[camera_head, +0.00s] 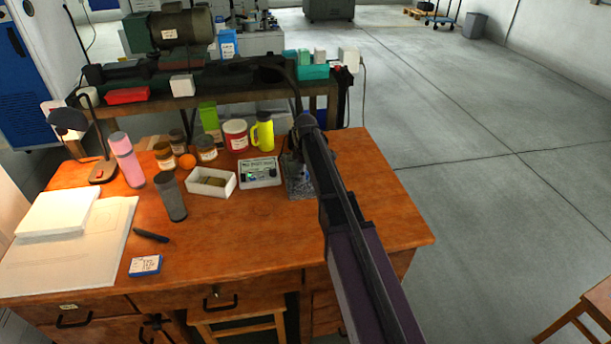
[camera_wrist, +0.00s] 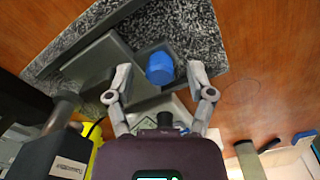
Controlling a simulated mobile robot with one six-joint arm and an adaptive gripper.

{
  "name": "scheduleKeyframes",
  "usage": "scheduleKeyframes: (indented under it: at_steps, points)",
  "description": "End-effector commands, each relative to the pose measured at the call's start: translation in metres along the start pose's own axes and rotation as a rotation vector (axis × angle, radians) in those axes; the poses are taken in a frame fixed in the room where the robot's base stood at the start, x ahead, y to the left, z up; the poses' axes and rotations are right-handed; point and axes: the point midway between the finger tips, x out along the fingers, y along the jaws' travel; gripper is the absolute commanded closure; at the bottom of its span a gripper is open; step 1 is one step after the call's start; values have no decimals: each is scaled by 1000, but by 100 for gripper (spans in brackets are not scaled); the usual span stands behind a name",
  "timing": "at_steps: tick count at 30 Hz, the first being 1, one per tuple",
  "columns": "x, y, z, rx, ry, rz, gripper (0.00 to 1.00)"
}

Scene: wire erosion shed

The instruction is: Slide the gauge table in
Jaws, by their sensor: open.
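A speckled granite base (camera_wrist: 222,55) lies on the wooden desk in the wrist view. A flat grey table plate (camera_wrist: 95,62) sits on it, with a darker grey slide part and a blue block or knob (camera_wrist: 159,66) at its right. My gripper (camera_wrist: 158,76) is open, one finger on either side of the blue part. I cannot tell whether the fingers touch it. In the head view, the granite base (camera_head: 298,186) shows only in part beside my arm, which hides the rest of the gauge and my gripper.
A digital readout box (camera_head: 260,173) and a white open tray (camera_head: 211,183) stand left of the granite. A yellow flask (camera_head: 263,133), red tub (camera_head: 235,136) and several jars stand behind. The desk (camera_head: 385,220) is clear on the right. A grey post (camera_wrist: 62,112) rises near my gripper.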

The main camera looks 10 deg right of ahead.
Motion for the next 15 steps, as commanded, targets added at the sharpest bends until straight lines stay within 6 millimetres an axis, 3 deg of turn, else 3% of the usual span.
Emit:
scheduleKeyframes:
  at_steps: [10,11,15]
  points:
    - [1,0,0,1,0,0,30]
    - [1,0,0,1,0,0,36]
    - [1,0,1,1,0,0,78]
